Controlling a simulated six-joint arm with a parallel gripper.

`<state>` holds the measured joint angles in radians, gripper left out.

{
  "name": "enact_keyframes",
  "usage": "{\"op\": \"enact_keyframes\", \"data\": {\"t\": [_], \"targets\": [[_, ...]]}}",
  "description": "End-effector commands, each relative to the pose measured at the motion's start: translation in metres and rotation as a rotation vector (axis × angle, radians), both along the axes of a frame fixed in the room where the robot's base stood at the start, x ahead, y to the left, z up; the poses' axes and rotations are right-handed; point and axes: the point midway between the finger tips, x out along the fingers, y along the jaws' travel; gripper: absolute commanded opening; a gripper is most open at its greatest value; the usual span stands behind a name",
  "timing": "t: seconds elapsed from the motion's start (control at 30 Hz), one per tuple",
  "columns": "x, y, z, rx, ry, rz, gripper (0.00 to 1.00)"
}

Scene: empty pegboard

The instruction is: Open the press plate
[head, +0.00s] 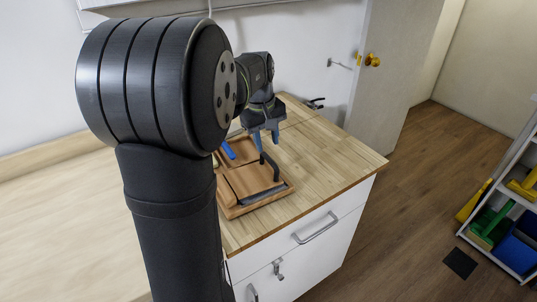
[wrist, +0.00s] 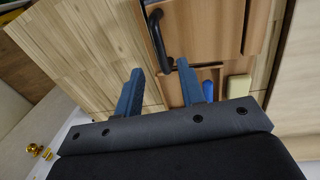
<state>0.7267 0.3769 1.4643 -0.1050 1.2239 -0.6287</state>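The press plate (head: 250,180) looks like a flat wooden panel set in a wooden tray (head: 281,192) on the counter. A black bent handle (head: 271,168) stands up from it. In the wrist view the handle (wrist: 157,36) runs down the top middle, beside the wooden plate (wrist: 205,30). My gripper (head: 264,138) is above the tray, close to the handle. In the wrist view my gripper (wrist: 160,68) has its two blue fingers apart with nothing held. The handle's lower end appears near the gap between the fingertips; contact cannot be told. My arm hides part of the tray's left side.
A blue piece (head: 228,150) lies at the tray's back; it also shows in the wrist view (wrist: 208,92) beside a pale yellow block (wrist: 239,86). The wooden countertop (head: 325,155) is clear to the right. A dark tool (head: 316,103) lies at the back near the wall.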

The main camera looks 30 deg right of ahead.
Motion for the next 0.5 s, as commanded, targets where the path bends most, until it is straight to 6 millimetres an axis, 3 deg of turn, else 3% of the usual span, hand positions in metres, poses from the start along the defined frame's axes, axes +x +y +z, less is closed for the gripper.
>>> {"op": "enact_keyframes", "data": {"t": [0.2,0.5], "targets": [[-0.001,-0.005,-0.040,0.002,0.002,0.000,0.36],[0.000,-0.007,-0.059,0.000,0.000,0.001,0.36]]}}
